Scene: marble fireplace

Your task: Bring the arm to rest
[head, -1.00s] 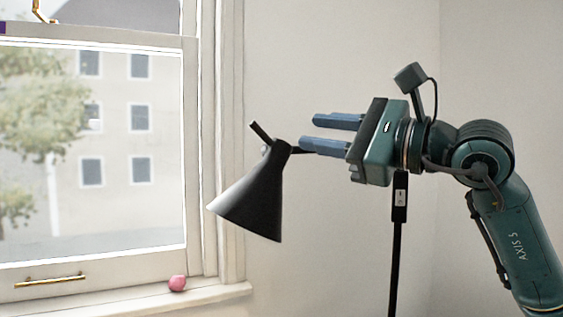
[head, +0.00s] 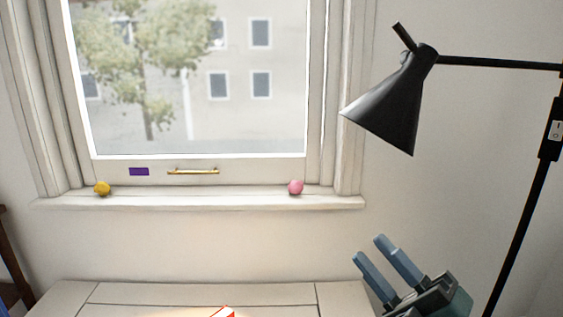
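My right gripper (head: 369,247) is at the lower right, low in front of the wall and the right end of the white surface. Its two blue fingers point up and to the left, with a clear gap between them and nothing in it. Most of my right arm is out of the picture. My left gripper is not in view.
A black lamp (head: 393,108) on a thin pole stands at the right, above and apart from my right gripper. A yellow ball (head: 102,188) and a pink ball (head: 295,187) sit on the window sill (head: 200,201). A white panelled surface (head: 200,293) lies below, with a red-and-white thing (head: 222,312) cut off by the frame.

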